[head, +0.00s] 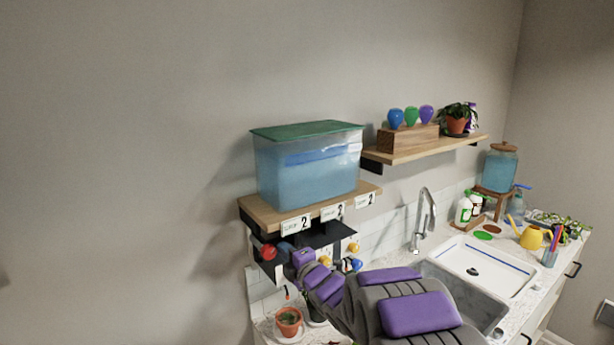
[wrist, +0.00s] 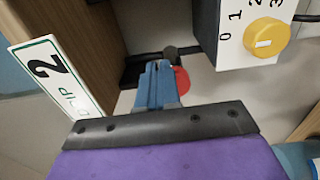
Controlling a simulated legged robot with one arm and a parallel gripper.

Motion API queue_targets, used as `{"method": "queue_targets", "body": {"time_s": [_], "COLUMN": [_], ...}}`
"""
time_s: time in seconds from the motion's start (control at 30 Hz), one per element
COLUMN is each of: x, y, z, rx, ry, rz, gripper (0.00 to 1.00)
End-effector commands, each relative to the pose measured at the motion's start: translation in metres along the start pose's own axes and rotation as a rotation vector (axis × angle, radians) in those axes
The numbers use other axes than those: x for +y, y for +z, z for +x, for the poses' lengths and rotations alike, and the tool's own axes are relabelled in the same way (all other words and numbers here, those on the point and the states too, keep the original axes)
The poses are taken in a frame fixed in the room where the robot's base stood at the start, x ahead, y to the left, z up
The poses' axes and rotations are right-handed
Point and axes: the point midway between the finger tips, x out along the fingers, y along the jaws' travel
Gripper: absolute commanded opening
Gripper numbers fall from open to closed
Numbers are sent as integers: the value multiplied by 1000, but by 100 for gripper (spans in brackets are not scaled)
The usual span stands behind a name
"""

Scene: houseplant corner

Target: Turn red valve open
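The red valve (head: 268,252) shows as a round red knob under the left end of the wooden shelf in the head view. In the wrist view a part of the red valve (wrist: 183,80) shows just beyond and to the right of my fingers; the rest is hidden behind them. My gripper (wrist: 158,70) has blue fingers that lie close together, pointing toward the valve. In the head view my gripper (head: 286,249) is just right of the red valve. I cannot tell whether the fingers touch it or how wide they are apart.
A yellow dial (wrist: 268,40) on a white numbered plate is close at the right of my fingers. A label with a 2 (wrist: 52,75) hangs at the left. A blue water tank (head: 305,170) stands on the shelf above. A potted plant (head: 288,322) stands below.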

Motion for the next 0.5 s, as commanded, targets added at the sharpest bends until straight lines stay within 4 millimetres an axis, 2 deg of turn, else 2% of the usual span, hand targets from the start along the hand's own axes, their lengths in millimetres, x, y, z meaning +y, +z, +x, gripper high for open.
{"method": "queue_targets", "body": {"time_s": [0.5], "x": [-9], "y": [-4], "z": [4], "rx": [9], "ry": [1], "rz": [-4], "gripper": [0]}}
